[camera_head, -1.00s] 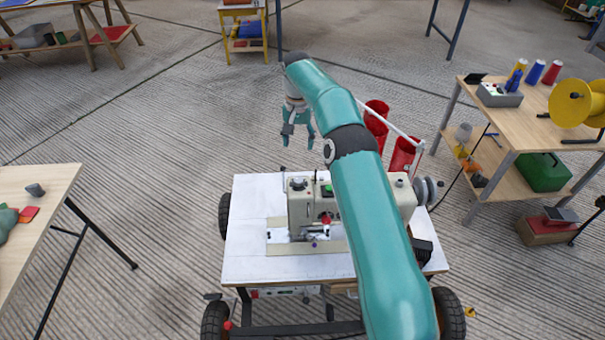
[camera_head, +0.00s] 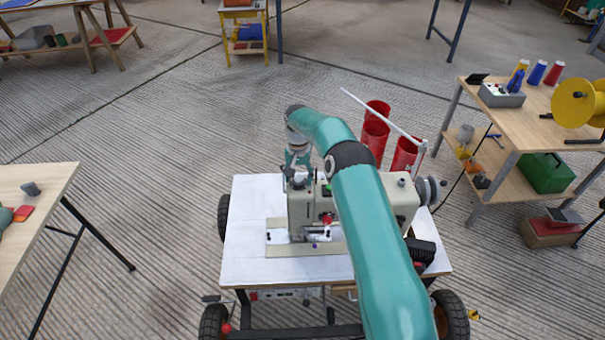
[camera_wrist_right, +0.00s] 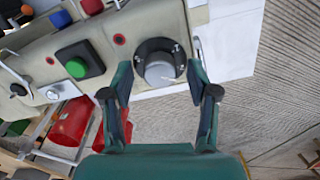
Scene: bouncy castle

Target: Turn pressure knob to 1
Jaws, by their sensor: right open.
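The pressure knob (camera_wrist_right: 160,68) is a round grey knob with a pale pointer on a black round base. It sits on the beige sewing machine (camera_head: 301,212), near the machine head's end. My right gripper (camera_wrist_right: 160,76) is open in the wrist view, with one finger on each side of the knob in the picture; I cannot tell whether they touch it. In the head view my right gripper (camera_head: 298,178) points down at the top of the machine head, and the knob is hard to make out there. My left gripper is not in view.
A green button (camera_wrist_right: 76,68) on a black box sits beside the knob. The machine stands on a white wheeled table (camera_head: 250,262). Red cylinders (camera_head: 374,138) and a white rod (camera_head: 385,115) stand behind it. A wooden bench (camera_head: 545,115) is at right.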

